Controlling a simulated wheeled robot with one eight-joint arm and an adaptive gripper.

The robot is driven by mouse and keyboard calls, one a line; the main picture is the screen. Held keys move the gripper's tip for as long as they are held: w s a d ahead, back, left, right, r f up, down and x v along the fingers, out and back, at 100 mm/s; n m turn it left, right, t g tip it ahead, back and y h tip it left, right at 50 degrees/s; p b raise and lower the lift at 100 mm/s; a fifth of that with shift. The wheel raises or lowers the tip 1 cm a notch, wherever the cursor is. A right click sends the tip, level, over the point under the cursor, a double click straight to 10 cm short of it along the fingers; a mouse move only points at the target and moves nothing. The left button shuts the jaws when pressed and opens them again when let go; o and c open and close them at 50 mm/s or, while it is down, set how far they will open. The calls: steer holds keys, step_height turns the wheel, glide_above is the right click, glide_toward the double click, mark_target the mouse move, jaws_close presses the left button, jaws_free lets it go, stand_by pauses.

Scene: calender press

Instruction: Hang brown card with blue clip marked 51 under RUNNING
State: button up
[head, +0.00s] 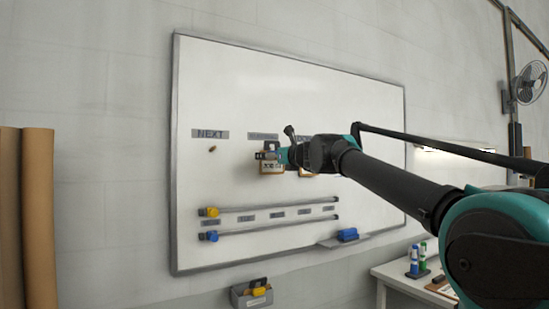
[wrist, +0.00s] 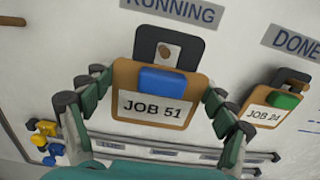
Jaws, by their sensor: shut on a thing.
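The brown card (wrist: 157,121) reads JOB 51 and has a blue clip (wrist: 176,80). It is upright at the whiteboard, below the RUNNING label (wrist: 176,12) in the wrist view. A dark tab with a hole rises from its top, and a brown peg (wrist: 165,52) shows at the hole. My gripper (wrist: 153,97) is shut on the card, with a finger at each side edge. In the head view my gripper (head: 272,156) is at the board and partly covers the card (head: 272,169). How deep the peg sits in the hole cannot be told.
A brown JOB 24 card (wrist: 267,115) with a green clip hangs under DONE (wrist: 292,41), close to the right finger. An empty peg (head: 212,149) is under NEXT (head: 210,134). Rails with yellow and blue pieces (head: 209,212) run below. A side table (head: 400,272) stands right.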

steer(key=shift+f+x, duration=0.2)
steer(key=shift+x, duration=0.55)
steer(key=shift+f+x, duration=0.15)
steer(key=shift+x, duration=0.6)
steer(key=shift+f+x, duration=0.2)
steer(key=shift+x, duration=0.55)
steer(key=o, duration=0.9)
steer(key=shift+c, duration=0.2)
